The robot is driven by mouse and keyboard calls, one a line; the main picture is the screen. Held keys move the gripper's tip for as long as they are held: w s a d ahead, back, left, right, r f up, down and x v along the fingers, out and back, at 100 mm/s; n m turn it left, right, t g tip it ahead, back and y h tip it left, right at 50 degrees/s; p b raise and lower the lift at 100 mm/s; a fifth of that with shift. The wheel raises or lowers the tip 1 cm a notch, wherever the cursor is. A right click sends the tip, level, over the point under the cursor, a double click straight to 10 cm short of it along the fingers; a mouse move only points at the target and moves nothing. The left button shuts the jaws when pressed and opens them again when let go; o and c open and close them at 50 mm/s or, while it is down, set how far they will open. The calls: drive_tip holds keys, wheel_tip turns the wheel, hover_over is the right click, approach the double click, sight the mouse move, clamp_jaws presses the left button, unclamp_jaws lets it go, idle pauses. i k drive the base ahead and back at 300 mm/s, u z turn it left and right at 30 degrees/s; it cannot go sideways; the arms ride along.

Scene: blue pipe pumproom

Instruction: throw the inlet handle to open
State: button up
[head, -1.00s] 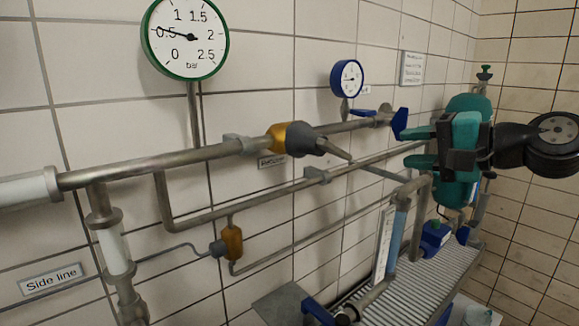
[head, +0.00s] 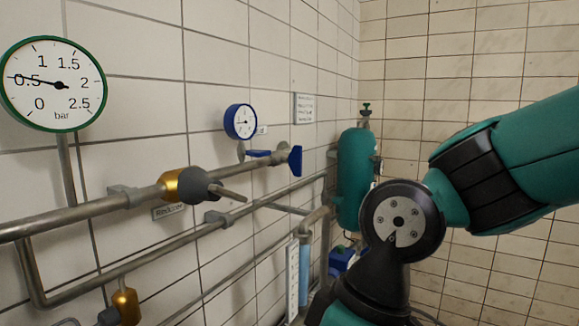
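A blue lever (head: 258,153) lies along the upper grey pipe (head: 70,219), just below the small blue-rimmed gauge (head: 241,121). A second blue handle-like part (head: 295,160) stands at the right end of that pipe. No label that I can read says which one is the inlet handle. My arm comes in from the right and bends down at a dark wrist joint, right of both blue parts and apart from them in the picture. My gripper's fingers are not in view.
A large green-rimmed gauge (head: 53,84) reads about 0.5 bar. The brass-and-grey reducer (head: 188,187) sticks out from the pipe. A teal tank (head: 355,178) stands in the corner behind my arm. A sight tube (head: 304,272) and bent pipe are lower down.

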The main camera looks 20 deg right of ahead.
sight(295, 157)
drive_tip(key=u, duration=0.25)
drive_tip(key=k, duration=0.7)
drive_tip(key=u, duration=0.6)
drive_tip(key=k, duration=0.5)
drive_tip(key=z, duration=0.7)
drive_tip(key=i, duration=0.6)
drive_tip(key=z, duration=0.5)
drive_tip(key=i, duration=0.8)
drive_tip(key=u, duration=0.35)
